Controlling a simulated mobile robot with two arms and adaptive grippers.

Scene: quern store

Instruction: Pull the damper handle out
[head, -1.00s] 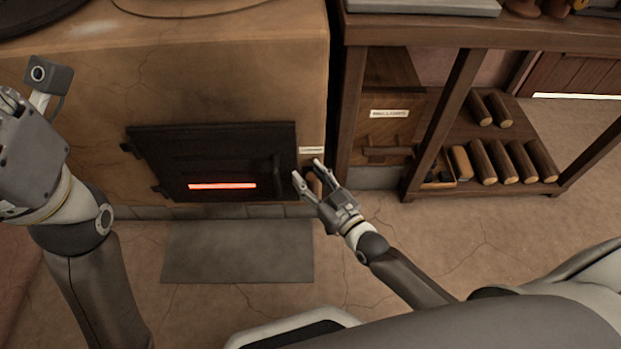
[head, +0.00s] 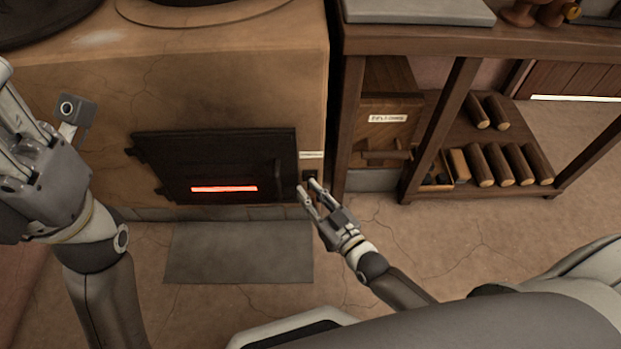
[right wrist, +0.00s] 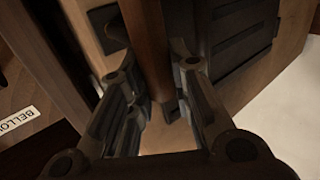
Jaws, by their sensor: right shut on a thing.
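The damper handle, a brown wooden grip, shows in the right wrist view (right wrist: 146,45) between the two fingers of my right gripper (right wrist: 157,72). The gripper is shut on it. In the head view my right gripper (head: 309,187) is just right of the oven door, below a small pale label, and its fingers largely hide the handle. A dark square plate (head: 309,175) shows on the oven front just beyond the fingertips. My left gripper (head: 18,150) is at the left edge, partly cut off, away from the handle; its jaw opening is unclear.
The black oven door (head: 215,165) with a glowing slot is left of my right gripper. A wooden shelf unit (head: 420,45) with a labelled box (head: 385,130) and several logs stands close on the right. A grey floor mat (head: 238,252) lies in front of the oven.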

